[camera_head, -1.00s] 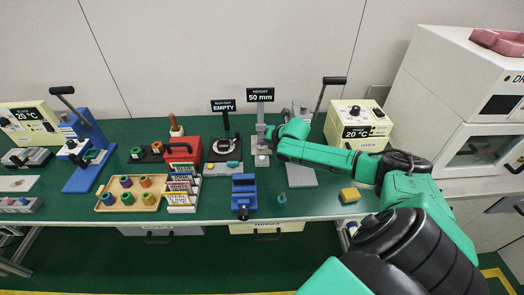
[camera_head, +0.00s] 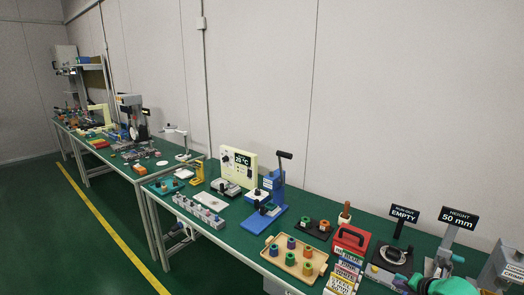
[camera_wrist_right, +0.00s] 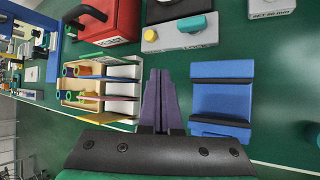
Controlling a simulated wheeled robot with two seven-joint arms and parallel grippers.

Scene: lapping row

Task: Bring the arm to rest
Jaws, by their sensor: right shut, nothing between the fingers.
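My right gripper (camera_wrist_right: 160,75) is shut and empty in the right wrist view, its two dark purple fingers side by side above the green bench. It lies between a rack of coloured plates and a blue fixture, apart from both as far as I can tell. In the head view only a teal part of my right arm (camera_head: 446,286) shows at the lower right edge; the fingers cannot be made out there. My left gripper is not in view.
The blue fixture (camera_wrist_right: 222,95), plate rack (camera_wrist_right: 105,85), red case (camera_wrist_right: 112,20) and grey block (camera_wrist_right: 180,35) surround the gripper. The head view shows a wooden tray (camera_head: 298,262), blue lever press (camera_head: 268,205), height stand sign (camera_head: 458,218) and a further bench. The floor at left is clear.

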